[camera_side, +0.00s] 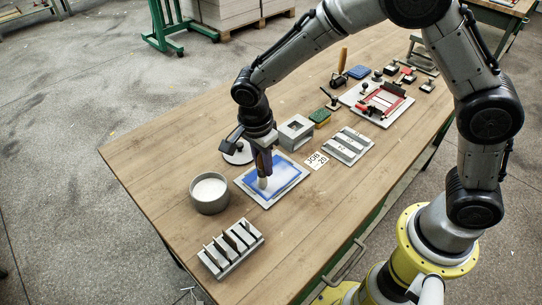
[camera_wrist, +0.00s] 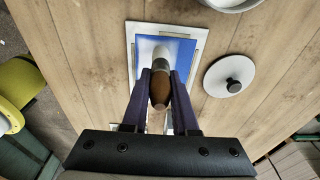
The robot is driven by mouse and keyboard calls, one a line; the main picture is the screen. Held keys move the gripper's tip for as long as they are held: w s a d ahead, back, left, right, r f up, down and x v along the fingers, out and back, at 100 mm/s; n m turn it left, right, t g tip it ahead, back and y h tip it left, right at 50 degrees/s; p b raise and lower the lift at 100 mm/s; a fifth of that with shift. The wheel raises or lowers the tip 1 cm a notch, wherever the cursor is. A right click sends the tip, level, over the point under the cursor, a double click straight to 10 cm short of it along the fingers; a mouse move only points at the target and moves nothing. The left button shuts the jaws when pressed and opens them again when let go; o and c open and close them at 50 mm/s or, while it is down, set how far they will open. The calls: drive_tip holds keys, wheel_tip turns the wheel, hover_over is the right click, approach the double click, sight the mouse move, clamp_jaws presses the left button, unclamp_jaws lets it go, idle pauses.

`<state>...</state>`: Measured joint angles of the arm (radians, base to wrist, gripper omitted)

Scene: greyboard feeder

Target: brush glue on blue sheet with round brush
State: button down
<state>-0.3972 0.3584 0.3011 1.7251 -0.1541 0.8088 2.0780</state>
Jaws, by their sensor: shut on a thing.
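The blue sheet (camera_side: 287,172) lies on a pale board (camera_side: 268,205) near the middle of the table. Whitish patches show on the sheet. My gripper (camera_side: 264,160) is above the sheet, pointing down, shut on the round brush (camera_side: 262,183). In the wrist view, the brush's brown handle (camera_wrist: 159,92) sits between the two fingers of my gripper (camera_wrist: 160,78), with pale bristles over the blue sheet (camera_wrist: 181,58). The bristles appear to meet the sheet; exact contact is hard to tell. A grey pot (camera_side: 210,202) with white contents stands left of the board.
A round lid with a black knob (camera_wrist: 229,78) lies beside the board. A slotted grey rack (camera_side: 231,248) stands at the front. A grey box (camera_side: 296,132), a JOB 20 card (camera_side: 317,160) and a striped plate (camera_side: 348,145) are close by. The table's left end is clear.

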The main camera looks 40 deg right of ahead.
drive_tip(key=shift+a, duration=1.25)
drive_tip(key=shift+w+r, duration=0.1)
drive_tip(key=shift+w, duration=0.3)
drive_tip(key=shift+w+d, duration=0.35)
drive_tip(key=shift+d, duration=6.15)
drive_tip(key=shift+w, duration=0.3)
drive_tip(key=shift+w+a, duration=0.35)
drive_tip(key=shift+a, duration=6.15)
wheel_tip(320, 180, up, 8)
